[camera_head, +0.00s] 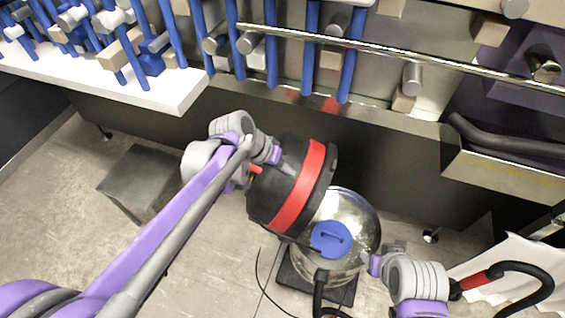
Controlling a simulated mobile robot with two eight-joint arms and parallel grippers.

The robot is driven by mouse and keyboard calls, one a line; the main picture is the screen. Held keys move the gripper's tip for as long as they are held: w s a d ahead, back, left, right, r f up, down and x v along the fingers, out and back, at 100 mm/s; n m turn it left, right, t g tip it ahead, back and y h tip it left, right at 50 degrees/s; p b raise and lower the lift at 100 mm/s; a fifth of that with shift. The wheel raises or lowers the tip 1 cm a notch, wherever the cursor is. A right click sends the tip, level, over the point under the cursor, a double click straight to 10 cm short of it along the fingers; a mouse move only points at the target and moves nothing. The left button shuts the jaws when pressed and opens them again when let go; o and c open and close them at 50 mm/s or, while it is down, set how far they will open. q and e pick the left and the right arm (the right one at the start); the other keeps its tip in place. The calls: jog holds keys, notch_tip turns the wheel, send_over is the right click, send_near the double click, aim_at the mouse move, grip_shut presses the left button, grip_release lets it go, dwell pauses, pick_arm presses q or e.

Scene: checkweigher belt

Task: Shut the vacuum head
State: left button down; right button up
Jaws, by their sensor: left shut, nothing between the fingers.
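The vacuum head (297,188), black with a red band, is tipped over to the left on the rim of the shiny metal drum (352,207), so the drum stands open at the top. A blue round part (331,239) sits on the drum's front. My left gripper (275,157) is shut and empty at the upper left side of the head; I cannot tell whether it touches. My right gripper (375,265) is at the drum's lower right side. Its fingertips are too small and partly hidden to tell whether they are open or whether they touch the drum.
The drum stands on a dark base (290,280) with a black hose (318,295) at its front. A grey box (145,180) is on the floor at left. The belt frame (230,95) runs behind. A white crumpled sheet (520,262) lies at right.

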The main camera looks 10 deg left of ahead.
pick_arm(q)
jog(key=x, duration=0.4)
jog(key=shift+w, duration=0.1)
jog(key=shift+s+d+f, duration=0.1)
jog(key=shift+d+f, duration=0.1)
jog(key=shift+d, duration=0.4)
jog(key=shift+s+d+f, duration=0.15)
jog(key=shift+d+f, duration=0.1)
jog(key=shift+d, duration=0.3)
jog(key=shift+s+d+f, duration=0.1)
jog(key=shift+d+f, duration=0.2)
jog(key=shift+d, duration=0.4)
